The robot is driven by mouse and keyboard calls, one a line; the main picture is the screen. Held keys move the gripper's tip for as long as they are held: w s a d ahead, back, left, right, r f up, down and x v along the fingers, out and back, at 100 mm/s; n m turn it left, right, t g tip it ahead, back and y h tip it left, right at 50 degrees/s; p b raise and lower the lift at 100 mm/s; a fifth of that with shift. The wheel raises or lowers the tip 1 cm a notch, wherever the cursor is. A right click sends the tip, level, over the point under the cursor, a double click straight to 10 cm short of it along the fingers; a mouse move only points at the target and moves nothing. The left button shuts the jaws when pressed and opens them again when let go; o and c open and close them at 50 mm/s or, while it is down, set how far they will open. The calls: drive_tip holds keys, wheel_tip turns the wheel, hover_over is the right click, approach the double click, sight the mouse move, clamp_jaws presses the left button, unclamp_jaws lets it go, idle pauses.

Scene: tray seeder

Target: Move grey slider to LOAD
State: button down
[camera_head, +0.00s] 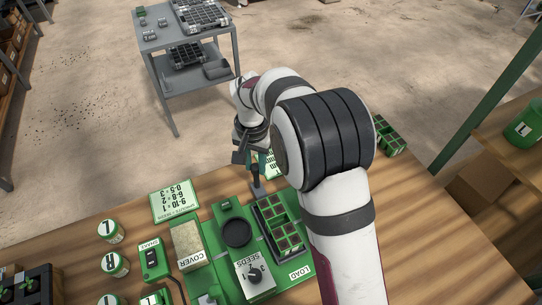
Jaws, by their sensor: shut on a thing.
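A small grey piece (258,192), seemingly the grey slider, shows at the far end of the seeder's right-hand track, beside the cell tray. My gripper (256,180) points down and is shut on it. The LOAD label (299,274) is at the near end of that track, in front of the green cell tray (278,226). My arm hides part of the area right of the tray.
A sign card with numbers (174,202) lies behind the seeder. Another cell tray (388,135) sits at the back right. A grey cart (185,45) stands on the floor behind.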

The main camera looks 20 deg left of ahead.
drive_tip(key=c, duration=0.6)
unclamp_jaws()
drive_tip(key=shift+r, duration=0.1)
wheel_tip(320, 180, up, 16)
drive_tip(key=shift+f, duration=0.15)
drive_tip(key=s+d+r+m+y, duration=0.1)
drive_tip(key=s+d+m, duration=0.1)
drive_tip(key=s+d, duration=0.6)
drive_tip(key=s+d+r+m, duration=0.15)
drive_tip(key=s+d, duration=0.25)
drive_tip(key=d, duration=0.9)
drive_tip(key=s+d+f, duration=0.1)
drive_tip(key=s+f, duration=0.1)
drive_tip(key=s, duration=0.1)
drive_tip(key=s+d+f+m, duration=0.1)
drive_tip(key=s+f, duration=0.1)
drive_tip(key=s, duration=0.2)
drive_tip(key=s+d+f+m, duration=0.1)
drive_tip(key=s+d+f, duration=0.1)
drive_tip(key=s, duration=0.1)
drive_tip(key=shift+s+f+y, duration=0.2)
drive_tip(key=shift+s+y, duration=0.2)
